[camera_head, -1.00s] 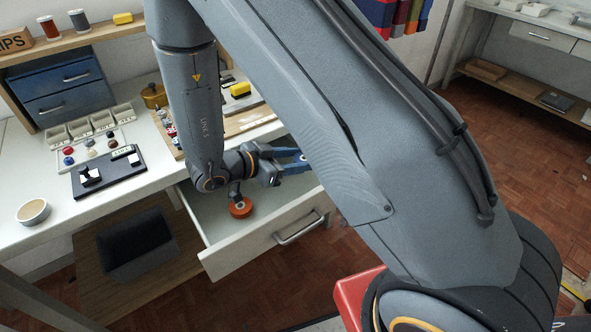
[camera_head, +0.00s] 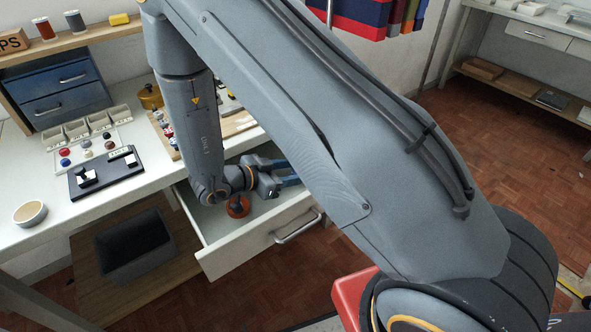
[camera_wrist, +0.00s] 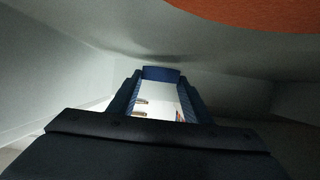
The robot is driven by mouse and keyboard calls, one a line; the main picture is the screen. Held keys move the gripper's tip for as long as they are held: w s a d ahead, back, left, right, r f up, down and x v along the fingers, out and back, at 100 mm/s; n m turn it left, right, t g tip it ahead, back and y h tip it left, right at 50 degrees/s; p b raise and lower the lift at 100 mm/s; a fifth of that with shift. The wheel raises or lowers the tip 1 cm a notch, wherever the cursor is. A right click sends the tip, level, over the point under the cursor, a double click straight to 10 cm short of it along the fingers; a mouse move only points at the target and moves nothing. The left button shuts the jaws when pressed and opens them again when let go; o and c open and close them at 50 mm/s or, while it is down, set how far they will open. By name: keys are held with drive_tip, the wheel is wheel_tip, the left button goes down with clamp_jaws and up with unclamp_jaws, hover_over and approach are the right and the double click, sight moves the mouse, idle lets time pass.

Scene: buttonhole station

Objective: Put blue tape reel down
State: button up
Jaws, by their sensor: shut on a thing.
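My gripper (camera_head: 294,173) reaches into the open drawer (camera_head: 238,253) under the white worktop, its two blue fingers pointing right. In the wrist view the blue fingers (camera_wrist: 160,98) reach forward, with a small blue piece (camera_wrist: 160,73) across their tips. This is likely the blue tape reel, seen edge-on, with the jaws shut on it. In the head view I cannot make out the reel apart from the blue fingers. I cannot tell whether it touches the drawer floor.
An orange reel (camera_head: 237,208) lies in the drawer beside my wrist, partly hidden; its orange edge (camera_wrist: 265,12) fills the wrist view's upper right. Drawer walls surround the gripper. A dark bin (camera_head: 133,247) stands on the lower shelf. A round dish (camera_head: 30,213) is on the worktop.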

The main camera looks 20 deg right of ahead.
drive_tip(key=o, duration=1.1)
drive_tip(key=shift+s+d+f, duration=0.15)
drive_tip(key=shift+s+f, duration=0.1)
drive_tip(key=shift+f, duration=0.2)
drive_tip(key=shift+c, duration=0.2)
drive_tip(key=shift+r, duration=0.1)
drive_tip(key=shift+r, duration=0.35)
drive_tip(key=v, duration=0.7)
drive_tip(key=shift+w+a+r, duration=0.15)
drive_tip(key=shift+a+r, duration=0.15)
drive_tip(key=shift+r, duration=0.15)
